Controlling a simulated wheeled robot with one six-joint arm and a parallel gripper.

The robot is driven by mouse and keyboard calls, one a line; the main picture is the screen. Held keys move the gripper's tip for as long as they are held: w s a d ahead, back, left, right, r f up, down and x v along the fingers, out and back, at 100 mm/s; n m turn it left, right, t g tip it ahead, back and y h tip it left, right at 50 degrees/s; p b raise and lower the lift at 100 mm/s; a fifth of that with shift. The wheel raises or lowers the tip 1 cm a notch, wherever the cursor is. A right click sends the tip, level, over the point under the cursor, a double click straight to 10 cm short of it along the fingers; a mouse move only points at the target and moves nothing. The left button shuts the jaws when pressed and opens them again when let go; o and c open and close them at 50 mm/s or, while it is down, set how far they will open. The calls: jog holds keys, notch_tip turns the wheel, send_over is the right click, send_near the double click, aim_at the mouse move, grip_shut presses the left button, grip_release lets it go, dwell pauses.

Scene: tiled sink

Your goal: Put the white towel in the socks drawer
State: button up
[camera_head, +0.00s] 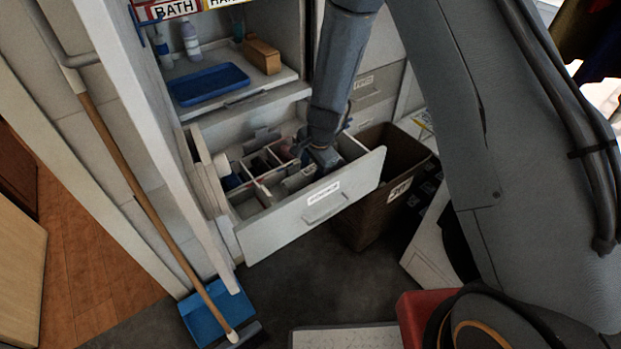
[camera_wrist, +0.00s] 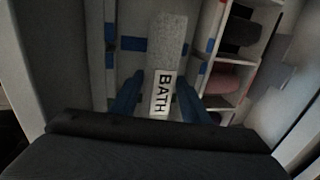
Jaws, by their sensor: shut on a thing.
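The drawer (camera_head: 275,228) is pulled open, and the label on its front is too small to read. Dividers split its inside into compartments. In the wrist view, dark and pink bundles that look like socks (camera_wrist: 222,80) lie in compartments on the right. My gripper (camera_head: 316,172) reaches down into the drawer area near its right half. In the wrist view, my gripper's blue fingers (camera_wrist: 160,98) are shut on a pale, speckled, cloth-like piece with a "BATH" label, which I take for the white towel (camera_wrist: 169,38). Whether the towel touches the drawer floor cannot be told.
A shelf above holds a blue tray (camera_head: 208,84), bottles (camera_head: 190,40) and a brown box (camera_head: 262,56). A brown bin (camera_head: 372,222) stands close to the drawer's right. A broom (camera_head: 150,205) and blue dustpan (camera_head: 203,318) are at left.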

aim_at(311, 178)
jog(key=shift+f+b, duration=0.35)
jog(key=shift+f, duration=1)
jog(key=shift+f, duration=0.2)
jog(key=o, duration=1.2)
jog(key=shift+r, duration=0.15)
jog(key=shift+r, duration=0.3)
jog(key=p+v, duration=0.1)
jog(key=v, duration=1)
jog(key=shift+r+p, duration=0.25)
jog(key=shift+p, duration=0.05)
